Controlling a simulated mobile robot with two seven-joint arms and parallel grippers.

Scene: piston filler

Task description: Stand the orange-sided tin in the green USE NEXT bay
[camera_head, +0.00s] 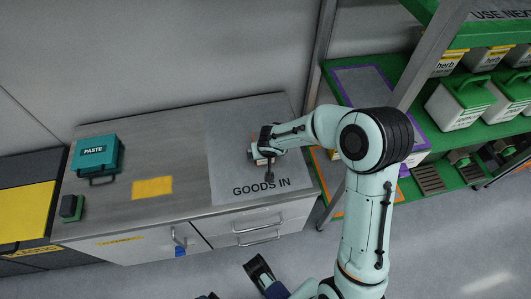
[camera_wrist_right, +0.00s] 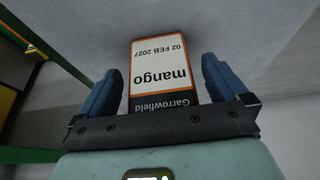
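The orange-sided tin (camera_wrist_right: 160,75) has a white label reading "mango", "02 FEB 2027" and "Garrowfield", upside down in the right wrist view. My right gripper (camera_wrist_right: 160,85) is open, with blue fingers either side of the tin and narrow gaps. In the head view my right gripper (camera_head: 265,150) is over the GOODS IN area; it and the arm mostly hide the tin (camera_head: 260,159). A USE NEXT sign (camera_head: 500,14) marks a green-edged shelf at top right, mostly cut off. My left gripper (camera_head: 258,270) is partly visible at the bottom edge, its opening unclear.
The grey GOODS IN mat (camera_head: 230,170) lies on the counter. A teal PASTE box (camera_head: 95,155), a yellow patch (camera_head: 152,187) and a small dark green item (camera_head: 72,207) are to the left. The rack on the right has an upright post (camera_head: 430,55) and white-and-green containers (camera_head: 460,103).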

